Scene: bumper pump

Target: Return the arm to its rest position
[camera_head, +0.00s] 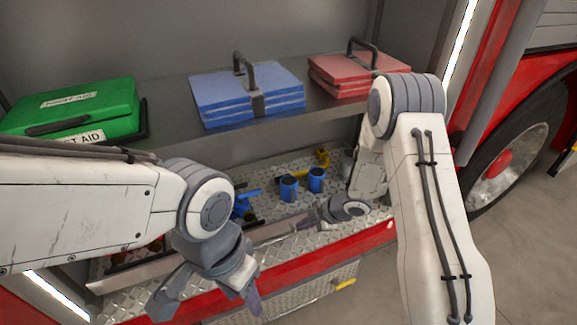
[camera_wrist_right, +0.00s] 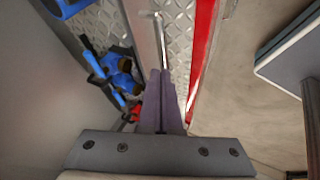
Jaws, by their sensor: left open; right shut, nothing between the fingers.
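My right arm reaches into the lower compartment of the truck, and its gripper (camera_head: 310,217) points left just above the diamond-plate floor. In the right wrist view its two purple-grey fingers (camera_wrist_right: 161,75) are shut together with nothing between them. A thin metal bar (camera_wrist_right: 161,38) lies just beyond the fingertips; contact cannot be told. My left gripper (camera_head: 207,300) hangs at the lower front with its fingers spread and empty. A blue tool with black parts (camera_head: 243,207) lies on the compartment floor, partly hidden behind my left arm; it also shows in the right wrist view (camera_wrist_right: 120,72).
Two blue cylinders (camera_head: 288,188) and a yellow tool (camera_head: 318,163) are at the back of the compartment. The shelf above holds a green first aid case (camera_head: 75,105), blue pads (camera_head: 248,95) and red pads (camera_head: 358,75). A red edge (camera_head: 330,255) runs along the front.

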